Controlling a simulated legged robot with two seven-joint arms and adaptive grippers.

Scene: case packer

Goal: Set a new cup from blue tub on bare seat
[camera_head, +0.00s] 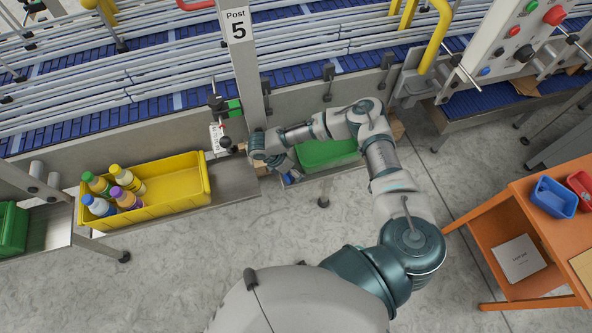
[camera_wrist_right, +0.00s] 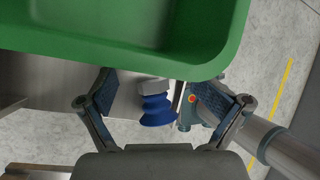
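My right gripper (camera_head: 286,174) is low beside the post at the conveyor's near side, left of a green bin. In the right wrist view the right gripper (camera_wrist_right: 158,103) is open, its two fingers wide apart. A blue ribbed cup (camera_wrist_right: 156,111) with a grey collar (camera_wrist_right: 153,86) shows between the fingers, with a gap on both sides. I cannot tell what carries the collar. The blue tub (camera_head: 553,197) stands on the orange cart at the right; its inside looks empty at this size. I cannot make out a bare seat. My left gripper is not in view.
The green bin (camera_head: 326,153) is close to my right gripper; its rim fills the top of the wrist view (camera_wrist_right: 190,68). A yellow bin (camera_head: 178,205) holds several bottles. A red tub (camera_head: 581,187) stands beside the blue one on the orange cart (camera_head: 515,195). Open floor lies between.

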